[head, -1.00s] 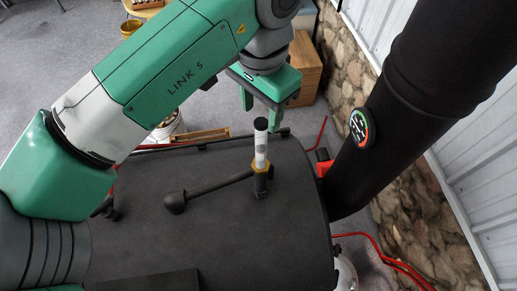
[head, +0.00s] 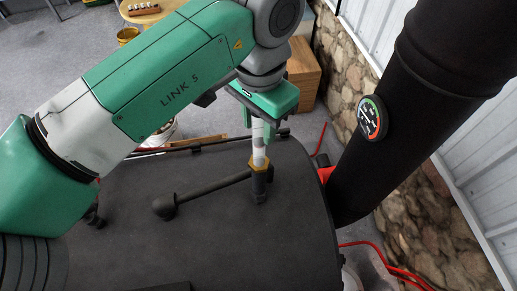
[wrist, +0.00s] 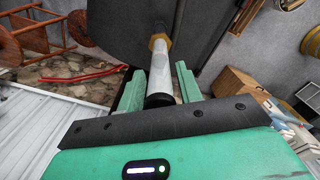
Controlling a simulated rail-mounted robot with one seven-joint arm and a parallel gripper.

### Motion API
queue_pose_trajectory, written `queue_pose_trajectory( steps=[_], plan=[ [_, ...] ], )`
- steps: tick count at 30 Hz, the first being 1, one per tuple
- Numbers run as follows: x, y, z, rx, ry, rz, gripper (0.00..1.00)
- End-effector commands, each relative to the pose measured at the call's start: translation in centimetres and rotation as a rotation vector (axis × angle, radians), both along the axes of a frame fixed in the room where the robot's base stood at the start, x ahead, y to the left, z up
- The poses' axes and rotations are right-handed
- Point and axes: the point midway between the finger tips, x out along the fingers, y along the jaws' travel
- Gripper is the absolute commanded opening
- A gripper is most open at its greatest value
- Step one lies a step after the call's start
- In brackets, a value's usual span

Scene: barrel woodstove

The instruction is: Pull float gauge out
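The float gauge is a white tube (head: 259,146) with a dark end, standing upright in a brass nut (head: 259,165) on a black fitting on top of the black stove (head: 215,235). My gripper (head: 259,122) is above the fitting, over the upper part of the gauge, whose top it hides in the head view. In the wrist view the gauge (wrist: 165,75) runs between the two green fingers (wrist: 160,69), its black end close to the palm. The fingers look open, with a thin gap on the left side; contact on the right is unclear.
A black handle (head: 205,192) with a knob extends left from the fitting. The thick black stovepipe (head: 375,150) with a round dial (head: 372,118) rises on the right. A wooden box (head: 302,75) stands behind the stove.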

Motion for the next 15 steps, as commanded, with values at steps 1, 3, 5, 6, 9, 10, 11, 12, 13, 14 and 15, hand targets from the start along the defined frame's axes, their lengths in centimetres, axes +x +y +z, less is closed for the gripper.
queue_pose_trajectory(
  steps=[1,3,5,6,9,10,11,12,13,14,15],
  plan=[
    [0.0,0.0,0.0,0.0,0.0,0.0,0.25],
    [0.0,0.0,0.0,0.0,0.0,0.0,0.11],
    [0.0,0.0,0.0,0.0,0.0,0.0,0.0],
    [0.0,0.0,0.0,0.0,0.0,0.0,0.0],
    [0.0,0.0,0.04,0.0,0.0,0.0,0.0],
    [0.0,0.0,0.06,0.0,0.0,0.0,0.0],
    [0.0,0.0,0.09,0.0,0.0,0.0,0.0],
    [0.01,-0.01,0.15,0.0,0.0,0.0,0.0],
    [0.0,-0.01,0.2,0.0,0.0,0.0,0.0],
    [0.0,-0.01,0.26,0.0,0.0,0.0,0.0],
    [0.0,-0.01,0.34,0.0,0.0,0.0,0.0]
  ],
)
